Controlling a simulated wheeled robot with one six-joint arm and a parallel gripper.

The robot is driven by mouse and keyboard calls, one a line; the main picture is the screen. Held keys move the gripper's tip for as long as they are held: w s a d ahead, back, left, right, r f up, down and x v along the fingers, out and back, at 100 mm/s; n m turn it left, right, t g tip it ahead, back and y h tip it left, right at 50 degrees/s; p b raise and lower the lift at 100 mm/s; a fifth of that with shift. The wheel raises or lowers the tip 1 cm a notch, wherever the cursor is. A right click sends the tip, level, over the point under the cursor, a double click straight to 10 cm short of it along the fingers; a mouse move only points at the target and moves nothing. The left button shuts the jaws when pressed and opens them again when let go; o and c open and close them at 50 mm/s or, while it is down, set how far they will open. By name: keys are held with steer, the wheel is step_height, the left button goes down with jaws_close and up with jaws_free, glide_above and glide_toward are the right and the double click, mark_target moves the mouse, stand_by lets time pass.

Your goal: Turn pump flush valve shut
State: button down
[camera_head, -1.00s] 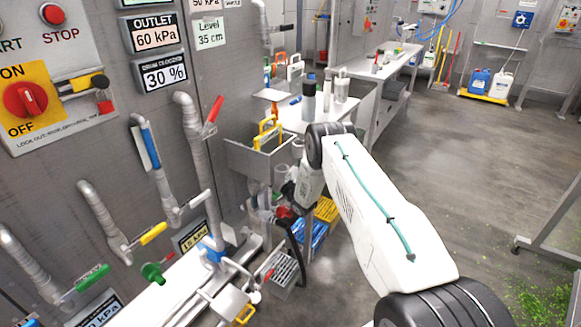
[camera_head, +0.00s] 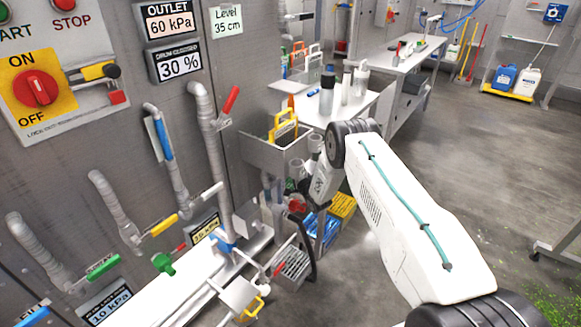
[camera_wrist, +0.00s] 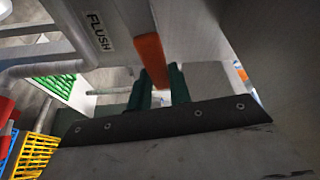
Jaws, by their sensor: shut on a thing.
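In the wrist view, a grey pipe (camera_wrist: 60,68) runs in from the left, and a label (camera_wrist: 98,32) reading FLUSH sits above it. An orange lever handle (camera_wrist: 150,58) beside the label slants down between the two dark green fingers of my gripper (camera_wrist: 159,88). The fingers are shut on this handle near its lower end. The valve body behind it is not clear. In the head view my arm reaches down beside the bench, and my gripper and the orange handle cannot be made out there.
Valves with red (camera_head: 231,98), yellow (camera_head: 164,224) and green (camera_head: 103,266) handles line the panel at left in the head view. A grey bin (camera_head: 262,150) and a white bench (camera_head: 352,108) stand near my arm. Open floor lies at right.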

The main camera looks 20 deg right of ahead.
steer(key=shift+d+f+m+g+h, duration=0.15)
steer(key=shift+f+m+g+h, duration=0.2)
steer(key=shift+f+m, duration=0.75)
steer(key=c, duration=1.3)
jaws_free()
steer(key=v, duration=0.7)
steer(key=shift+s+d+r, duration=0.1)
steer(key=shift+s+d, duration=0.05)
steer(key=shift+s, duration=0.25)
